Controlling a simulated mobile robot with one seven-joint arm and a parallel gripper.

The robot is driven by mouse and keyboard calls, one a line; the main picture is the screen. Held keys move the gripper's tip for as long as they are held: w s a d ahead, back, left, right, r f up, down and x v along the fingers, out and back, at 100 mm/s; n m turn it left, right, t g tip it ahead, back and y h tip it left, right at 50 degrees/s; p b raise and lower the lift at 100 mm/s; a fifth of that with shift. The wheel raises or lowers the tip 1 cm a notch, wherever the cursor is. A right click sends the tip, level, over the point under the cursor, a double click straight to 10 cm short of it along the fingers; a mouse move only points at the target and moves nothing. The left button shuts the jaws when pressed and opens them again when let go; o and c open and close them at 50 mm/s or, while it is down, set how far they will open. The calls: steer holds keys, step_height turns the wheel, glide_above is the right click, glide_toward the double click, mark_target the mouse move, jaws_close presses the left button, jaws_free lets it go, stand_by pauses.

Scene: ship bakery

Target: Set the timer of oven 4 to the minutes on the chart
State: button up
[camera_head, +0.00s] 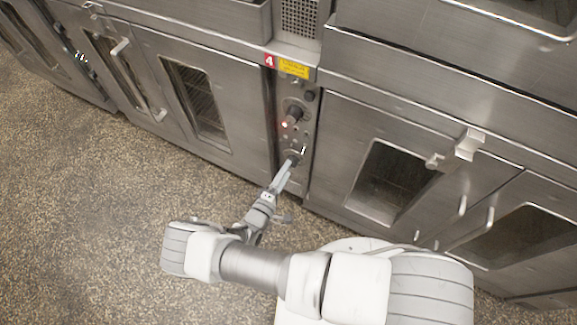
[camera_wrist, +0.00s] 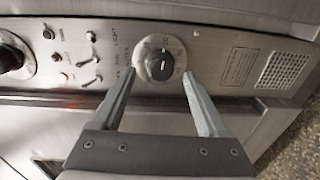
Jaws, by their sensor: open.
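The oven marked with a red label "4" (camera_head: 269,61) has a narrow upright control panel (camera_head: 297,108) in the middle of the head view. In the wrist view, a round dark timer knob (camera_wrist: 160,65) with a white pointer line sits on a pale numbered dial (camera_wrist: 143,52). The dial's numbers are too small to read surely. My gripper (camera_head: 292,162) is at the lower part of the panel. In the wrist view my gripper (camera_wrist: 155,62) is open, its fingers on either side of the knob, with gaps showing. The minutes chart is not clearly in view.
Another dark knob (camera_wrist: 10,58) and several toggle switches (camera_wrist: 90,60) sit left of the dial in the wrist view. A yellow label (camera_head: 294,68) is above the panel. Oven doors with handles (camera_head: 466,143) flank it. The speckled floor (camera_head: 90,200) is clear at left.

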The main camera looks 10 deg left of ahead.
steer(key=p+v, duration=0.1)
steer(key=v, duration=1.3)
steer(key=shift+s, duration=0.3)
steer(key=shift+a+r, duration=0.1)
steer(key=w+r+m+g+h, duration=0.3)
steer(key=r+g, duration=0.2)
steer(key=r, duration=0.3)
steer(key=w+r+m+g+h, duration=0.2)
steer(key=w+r+m+g, duration=0.2)
steer(key=r, duration=0.4)
steer(key=w+d+r+m+g+y, duration=0.25)
steer(key=d+r, duration=0.25)
steer(key=r, duration=0.3)
steer(key=w+d+r+m+g+y, duration=0.1)
steer(key=d+r+g, duration=0.3)
steer(key=r, duration=0.5)
steer(key=s+d+r+m+t+y, duration=0.2)
steer(key=s+d+r+y, duration=0.3)
steer(key=d+r, duration=0.45)
steer(key=s+d+r+m+t+y, duration=0.2)
steer(key=s+d+r+t, duration=0.1)
steer(key=s+d+r, duration=0.65)
step_height(320, 180, up, 18)
steer(key=w+a+p, duration=0.1)
steer(key=w+p, duration=0.1)
steer(key=p, duration=1.5)
steer(key=shift+a+r+n+g, duration=0.15)
steer(key=shift+n+g, duration=0.1)
